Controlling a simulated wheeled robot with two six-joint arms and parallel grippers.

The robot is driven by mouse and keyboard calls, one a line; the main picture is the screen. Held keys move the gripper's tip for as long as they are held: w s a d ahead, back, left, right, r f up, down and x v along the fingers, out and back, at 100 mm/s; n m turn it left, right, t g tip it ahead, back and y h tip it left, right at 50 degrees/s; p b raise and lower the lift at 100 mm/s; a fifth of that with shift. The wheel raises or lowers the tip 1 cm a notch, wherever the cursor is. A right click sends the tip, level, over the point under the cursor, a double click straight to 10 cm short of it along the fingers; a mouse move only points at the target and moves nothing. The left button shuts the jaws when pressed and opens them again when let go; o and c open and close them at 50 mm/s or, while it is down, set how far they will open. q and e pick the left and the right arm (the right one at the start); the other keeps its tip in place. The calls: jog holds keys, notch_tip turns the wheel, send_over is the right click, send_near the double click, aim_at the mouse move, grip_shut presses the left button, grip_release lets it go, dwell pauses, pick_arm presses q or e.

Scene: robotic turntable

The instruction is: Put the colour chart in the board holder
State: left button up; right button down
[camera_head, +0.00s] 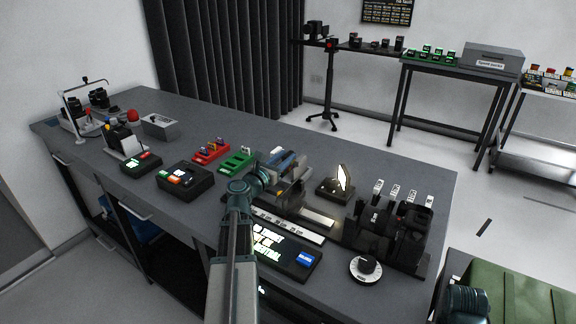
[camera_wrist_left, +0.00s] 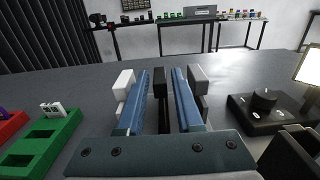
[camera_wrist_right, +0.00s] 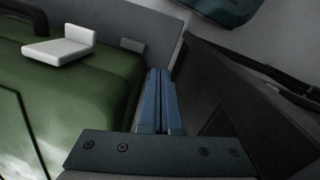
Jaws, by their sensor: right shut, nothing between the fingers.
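My left gripper (camera_head: 292,165) is low over the table in the head view. In the left wrist view its blue fingers (camera_wrist_left: 160,80) stand apart. A narrow black upright piece (camera_wrist_left: 160,90) shows between them, with a gap on either side. Pale blocks (camera_wrist_left: 124,79) flank the fingers. I cannot tell whether these parts belong to the board holder or the colour chart; neither is clearly recognisable, and the gripper hides part of this spot. My right gripper (camera_wrist_right: 160,75) is shut and empty, beside a green padded surface (camera_wrist_right: 70,90) in the right wrist view.
A lit display panel (camera_head: 283,251) lies at the front.

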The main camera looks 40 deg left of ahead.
pick_arm(q)
jog(key=w, duration=0.5)
jog(key=shift+w+a+f+b, duration=0.1)
jog(key=shift+a+f+b, duration=0.25)
grip_shut()
